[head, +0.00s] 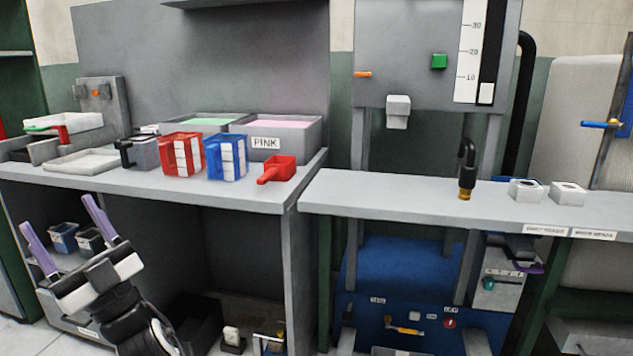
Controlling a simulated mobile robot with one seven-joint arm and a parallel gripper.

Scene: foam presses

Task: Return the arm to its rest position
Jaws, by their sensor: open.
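My gripper (71,233) shows at the lower left of the head view. Its two purple fingers stand wide apart and point up and to the left, with nothing between them. It is in front of the left workbench (240,194), its fingertips just below the bench top's front edge in the picture. Part of my black arm shows below it, running out of the bottom of the picture.
The bench holds a red rack (170,155), a blue rack (212,158), a red scoop (281,168) and a bin marked PINK (297,134). Small bins (63,238) sit on a shelf behind my gripper. A press (408,60) stands right.

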